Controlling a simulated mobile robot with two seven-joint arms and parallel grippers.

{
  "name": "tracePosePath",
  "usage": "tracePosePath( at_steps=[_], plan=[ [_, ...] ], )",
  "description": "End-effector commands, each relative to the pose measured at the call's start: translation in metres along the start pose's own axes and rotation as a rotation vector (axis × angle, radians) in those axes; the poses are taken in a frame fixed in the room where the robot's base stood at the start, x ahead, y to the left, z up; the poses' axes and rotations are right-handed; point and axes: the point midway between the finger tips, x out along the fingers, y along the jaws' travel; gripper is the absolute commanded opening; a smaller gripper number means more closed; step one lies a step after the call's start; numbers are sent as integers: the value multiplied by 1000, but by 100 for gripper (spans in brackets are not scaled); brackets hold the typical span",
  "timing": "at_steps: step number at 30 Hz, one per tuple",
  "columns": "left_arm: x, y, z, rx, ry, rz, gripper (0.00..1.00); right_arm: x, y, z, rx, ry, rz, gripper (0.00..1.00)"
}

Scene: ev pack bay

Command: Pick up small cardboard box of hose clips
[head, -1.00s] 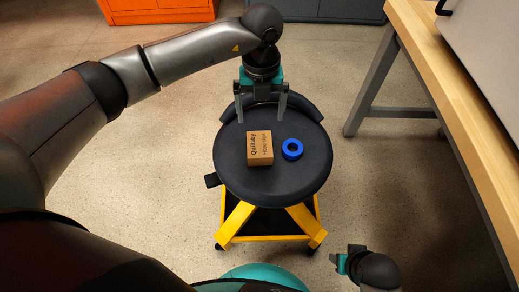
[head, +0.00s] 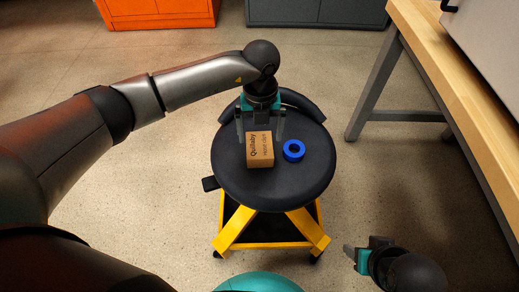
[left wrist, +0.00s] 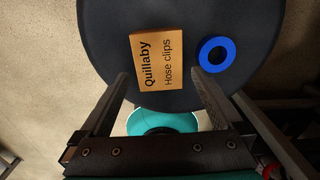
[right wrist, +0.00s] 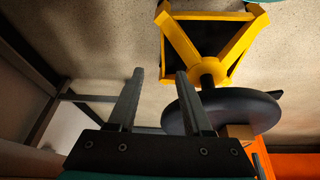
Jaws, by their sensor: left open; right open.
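The small cardboard box of hose clips (head: 260,150) sits on the round black seat of a stool, with its printed label facing up. In the left wrist view the box (left wrist: 157,60) shows "Quillaby Hose clips" and lies ahead of the fingertips. My left gripper (head: 260,136) is open, pointing down at the far side of the box. Its fingers (left wrist: 160,85) are apart with nothing between them; contact with the box cannot be told. My right gripper (right wrist: 160,75) is open and empty, low at the right of the stool; part of the box (right wrist: 238,131) shows in its view.
A blue ring, like a tape roll (head: 294,150), lies on the seat (head: 275,190) just right of the box. The stool has a low backrest and yellow legs (head: 234,228). A wooden workbench (head: 450,80) stands at the right. Orange (head: 160,12) and grey cabinets (head: 315,12) stand behind.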

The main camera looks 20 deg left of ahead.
Motion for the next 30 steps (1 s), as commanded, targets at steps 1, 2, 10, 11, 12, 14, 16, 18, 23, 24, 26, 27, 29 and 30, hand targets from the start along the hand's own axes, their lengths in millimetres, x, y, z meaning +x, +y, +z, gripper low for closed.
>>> tracePosePath(
  at_steps=[1,2,10,11,12,14,16,18,23,24,26,27,29,30],
  plan=[
    [7,0,1,-1,1,0,100,-4,0,-1,0,11,1,50],
    [10,1,1,0,1,0,100,-6,0,-2,0,18,1,50],
    [29,2,3,-1,0,-1,100,-14,-8,-16,-9,115,-19,50],
    [30,2,3,-1,1,0,100,-13,-10,-18,-11,131,-24,50],
    [33,2,3,-1,1,0,100,-11,-12,-21,-12,153,-30,50],
    [36,2,3,-1,1,0,100,-8,-15,-25,-14,184,-38,50],
    [38,2,3,0,1,0,100,-6,-18,-29,-16,212,-45,50],
    [40,2,3,0,1,0,100,-5,-20,-31,-17,233,-51,50],
    [42,2,3,0,0,0,100,-4,-23,-34,-18,255,-57,50],
    [42,2,3,0,0,0,100,-4,-23,-35,-18,256,-57,50],
    [42,2,3,0,0,0,100,-4,-23,-35,-18,257,-57,50],
    [42,2,3,0,0,0,100,-4,-23,-35,-18,256,-57,50],
    [41,2,3,0,0,0,99,-4,-23,-35,-18,256,-57,50],
    [41,2,3,0,0,0,94,-4,-23,-35,-18,256,-57,50]
  ],
)
